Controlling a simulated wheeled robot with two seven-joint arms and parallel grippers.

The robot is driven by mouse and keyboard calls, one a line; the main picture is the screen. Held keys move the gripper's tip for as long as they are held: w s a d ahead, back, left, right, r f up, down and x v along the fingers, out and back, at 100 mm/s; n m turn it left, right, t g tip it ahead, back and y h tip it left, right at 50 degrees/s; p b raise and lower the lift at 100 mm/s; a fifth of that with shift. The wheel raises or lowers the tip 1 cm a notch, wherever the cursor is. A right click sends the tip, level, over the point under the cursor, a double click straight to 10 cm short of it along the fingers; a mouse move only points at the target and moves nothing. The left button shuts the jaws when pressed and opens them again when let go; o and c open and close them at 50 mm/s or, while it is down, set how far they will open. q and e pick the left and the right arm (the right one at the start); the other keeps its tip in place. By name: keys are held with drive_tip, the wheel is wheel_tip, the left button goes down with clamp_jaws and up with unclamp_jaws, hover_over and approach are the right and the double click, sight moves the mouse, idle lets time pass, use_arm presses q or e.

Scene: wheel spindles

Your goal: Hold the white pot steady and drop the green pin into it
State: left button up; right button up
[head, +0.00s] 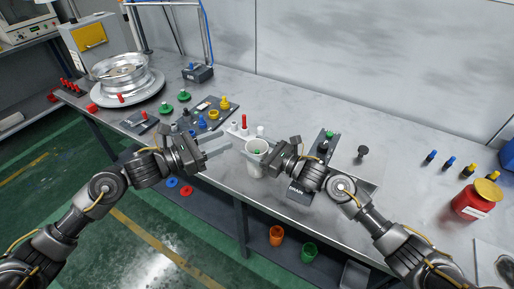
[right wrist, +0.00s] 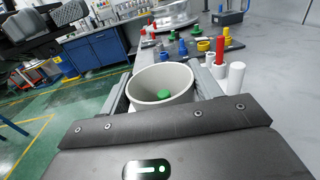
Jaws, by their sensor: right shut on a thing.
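The white pot (head: 255,168) stands upright near the front edge of the grey bench. My right gripper (head: 262,157) is shut on it, with one finger on each side of the pot in the right wrist view (right wrist: 163,82). The green pin (right wrist: 164,94) is inside the pot, and its green top also shows in the head view (head: 256,152). My left gripper (head: 219,147) is open and empty, just left of the pot and apart from it. The pin's lower part is hidden in the pot.
A red pin (head: 244,125) and white pins stand behind the pot. A red jar (head: 474,202) stands at the right. Orange (head: 277,235) and green (head: 309,252) cups are below the bench top.

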drive_tip(key=o, duration=1.1)
drive_tip(key=shift+c, duration=0.2)
drive_tip(key=shift+d, duration=0.1)
drive_tip(key=v, duration=1.2)
